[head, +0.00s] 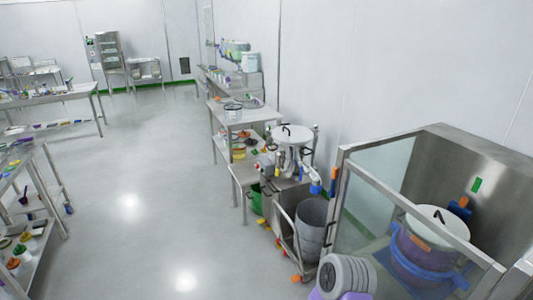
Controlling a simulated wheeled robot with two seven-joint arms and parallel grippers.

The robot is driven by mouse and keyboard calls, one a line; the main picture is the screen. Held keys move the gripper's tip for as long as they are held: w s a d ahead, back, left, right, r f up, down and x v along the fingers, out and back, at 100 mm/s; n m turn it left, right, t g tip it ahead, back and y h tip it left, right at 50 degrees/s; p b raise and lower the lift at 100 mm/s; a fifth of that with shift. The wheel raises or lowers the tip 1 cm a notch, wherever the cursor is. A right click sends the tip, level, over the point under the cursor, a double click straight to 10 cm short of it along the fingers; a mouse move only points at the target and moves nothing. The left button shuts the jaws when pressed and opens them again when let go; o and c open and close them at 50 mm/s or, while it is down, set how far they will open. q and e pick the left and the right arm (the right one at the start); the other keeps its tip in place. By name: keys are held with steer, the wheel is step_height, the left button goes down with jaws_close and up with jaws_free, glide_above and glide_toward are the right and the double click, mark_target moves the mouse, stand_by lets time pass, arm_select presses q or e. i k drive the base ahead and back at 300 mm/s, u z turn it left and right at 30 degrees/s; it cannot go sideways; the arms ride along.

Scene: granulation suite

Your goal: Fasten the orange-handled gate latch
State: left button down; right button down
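A glass-panelled gate or enclosure with a steel frame (408,203) stands at the right, around a steel-backed bay. A small orange and blue fitting (333,181) sits by the frame's left upright; it may be the orange-handled latch, but it is too small to tell, and I cannot see whether it is fastened. Another orange piece (463,202) shows beside the white-lidded drum (412,262) inside the bay. Neither of my grippers is in view.
A grey ribbed round object (346,273) stands at the enclosure's lower left. A grey bin (312,228) and a steel vessel with a white lid (291,134) stand left of it. Benches line the wall and the left side. The pale floor (150,190) between is clear.

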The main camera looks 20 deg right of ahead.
mark_target(331, 193)
steer(key=z, duration=0.25)
steer(key=i, duration=1.35)
steer(key=z, duration=1.45)
steer(key=i, duration=0.45)
steer(key=z, duration=0.45)
